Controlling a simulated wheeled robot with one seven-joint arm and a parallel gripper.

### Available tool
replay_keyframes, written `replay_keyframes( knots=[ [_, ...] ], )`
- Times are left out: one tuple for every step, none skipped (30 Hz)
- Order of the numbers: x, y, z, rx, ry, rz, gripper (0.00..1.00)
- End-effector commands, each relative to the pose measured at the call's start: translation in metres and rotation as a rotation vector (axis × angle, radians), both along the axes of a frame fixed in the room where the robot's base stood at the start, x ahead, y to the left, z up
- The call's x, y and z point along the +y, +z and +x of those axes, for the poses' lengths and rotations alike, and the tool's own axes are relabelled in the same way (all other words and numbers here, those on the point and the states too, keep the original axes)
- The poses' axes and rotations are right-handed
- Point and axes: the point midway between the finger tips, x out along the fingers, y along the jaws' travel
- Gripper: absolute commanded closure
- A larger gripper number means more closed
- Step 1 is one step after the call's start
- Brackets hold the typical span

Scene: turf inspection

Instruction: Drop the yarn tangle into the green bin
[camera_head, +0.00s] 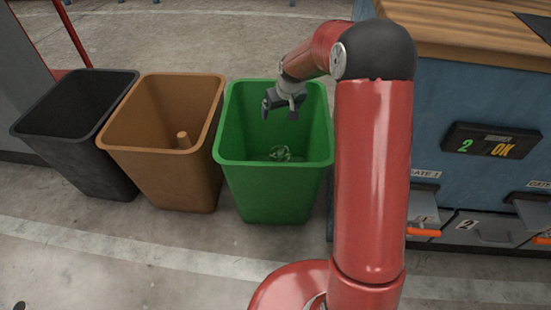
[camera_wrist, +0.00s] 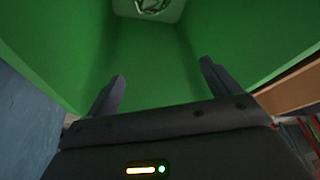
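The green bin (camera_head: 276,200) stands upright on the floor, left of my red arm. My gripper (camera_head: 279,108) is over the bin's mouth and points down into it. In the wrist view my gripper (camera_wrist: 162,70) is open, with its two fingers apart and nothing between them. A small looped, tangled shape (camera_head: 280,153) lies low inside the green bin, below the fingers and apart from them; it looks like the yarn tangle. It also shows in the wrist view (camera_wrist: 152,6), cut off by the top edge, between the bin's green walls (camera_wrist: 145,60).
A brown bin (camera_head: 165,185) with a wooden peg-like piece (camera_head: 183,139) inside stands left of the green bin. A black bin (camera_head: 90,165) is farther left.

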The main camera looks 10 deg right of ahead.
Motion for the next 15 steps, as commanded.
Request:
replay_keyframes(
  knots=[
    [0.000, 0.000, 0.000, 0.000, 0.000, 0.000, 0.12],
    [0.000, 0.000, 0.000, 0.000, 0.000, 0.000, 0.12],
    [0.000, 0.000, 0.000, 0.000, 0.000, 0.000, 0.12],
    [0.000, 0.000, 0.000, 0.000, 0.000, 0.000, 0.12],
    [0.000, 0.000, 0.000, 0.000, 0.000, 0.000, 0.12],
    [0.000, 0.000, 0.000, 0.000, 0.000, 0.000, 0.12],
    [0.000, 0.001, 0.000, 0.000, 0.000, 0.000, 0.12],
    [0.000, 0.002, 0.000, 0.000, 0.000, 0.000, 0.12],
    [0.000, 0.004, -0.001, -0.001, 0.000, 0.000, 0.12],
    [-0.001, 0.007, -0.002, -0.002, 0.000, 0.000, 0.12],
    [-0.001, 0.010, -0.003, -0.002, 0.000, 0.000, 0.12],
    [-0.002, 0.016, -0.005, -0.003, -0.001, -0.001, 0.12],
    [-0.002, 0.020, -0.007, -0.003, -0.001, -0.001, 0.12],
    [-0.003, 0.025, -0.009, -0.003, -0.001, -0.001, 0.12],
    [-0.003, 0.033, -0.012, -0.004, -0.002, -0.001, 0.12]
  ],
)
